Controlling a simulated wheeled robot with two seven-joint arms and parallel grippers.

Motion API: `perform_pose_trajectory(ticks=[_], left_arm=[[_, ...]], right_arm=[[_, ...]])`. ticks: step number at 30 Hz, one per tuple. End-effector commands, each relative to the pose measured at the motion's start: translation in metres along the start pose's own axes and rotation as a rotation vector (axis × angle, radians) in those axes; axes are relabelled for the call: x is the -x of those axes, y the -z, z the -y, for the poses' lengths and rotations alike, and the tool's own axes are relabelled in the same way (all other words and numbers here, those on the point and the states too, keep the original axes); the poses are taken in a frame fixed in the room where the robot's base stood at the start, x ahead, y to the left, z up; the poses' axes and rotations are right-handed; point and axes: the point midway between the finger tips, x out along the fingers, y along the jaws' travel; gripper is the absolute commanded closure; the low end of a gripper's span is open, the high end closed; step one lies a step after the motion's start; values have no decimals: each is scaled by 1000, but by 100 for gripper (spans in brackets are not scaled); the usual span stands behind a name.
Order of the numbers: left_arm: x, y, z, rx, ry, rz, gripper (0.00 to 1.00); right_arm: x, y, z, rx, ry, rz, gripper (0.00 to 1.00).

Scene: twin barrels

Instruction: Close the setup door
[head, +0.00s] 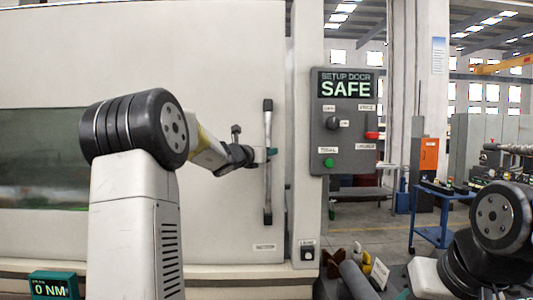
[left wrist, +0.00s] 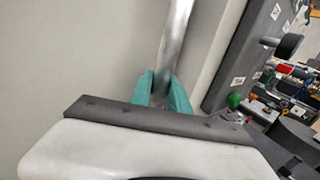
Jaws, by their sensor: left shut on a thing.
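The setup door (head: 220,60) is a large pale panel with a dark window on the left of the head view. Its right edge lies close beside the frame post (head: 306,120); I cannot tell whether a gap remains there. A vertical bar handle (head: 267,190) stands near that edge. My left gripper (head: 271,153) is at the middle of the handle, shut on it. In the left wrist view the two teal fingertips (left wrist: 163,92) sit on either side of the metal bar (left wrist: 176,30). My right gripper is not in view; part of my right arm shows at the lower right.
A small switch (head: 308,254) is low on the post. A blue cart (head: 436,235) stands farther right. Loose parts (head: 360,272) lie below the panel.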

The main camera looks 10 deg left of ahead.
Motion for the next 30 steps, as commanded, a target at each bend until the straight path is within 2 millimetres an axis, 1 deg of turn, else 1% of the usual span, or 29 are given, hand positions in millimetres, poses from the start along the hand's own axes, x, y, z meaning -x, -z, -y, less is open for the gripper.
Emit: perform_pose_trajectory(ticks=[1, 3, 7, 12, 21, 22, 25, 30], left_arm=[[-4, 2, 8, 1, 3, -3, 100], [-9, 2, 14, 1, 1, -4, 100], [-15, 2, 23, 1, 0, -4, 100], [-18, 2, 27, 1, -1, -4, 100], [-19, 2, 29, 1, 2, -3, 100], [-19, 2, 29, 1, 2, -3, 76], [-19, 2, 29, 1, 2, -2, 57], [-18, 1, 27, 0, -2, -2, 57]], right_arm=[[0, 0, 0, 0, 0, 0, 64], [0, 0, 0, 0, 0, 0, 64], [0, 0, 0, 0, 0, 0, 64], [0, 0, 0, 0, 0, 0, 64], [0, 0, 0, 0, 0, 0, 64], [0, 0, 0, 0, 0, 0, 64], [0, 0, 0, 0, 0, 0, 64], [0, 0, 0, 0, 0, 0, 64]])
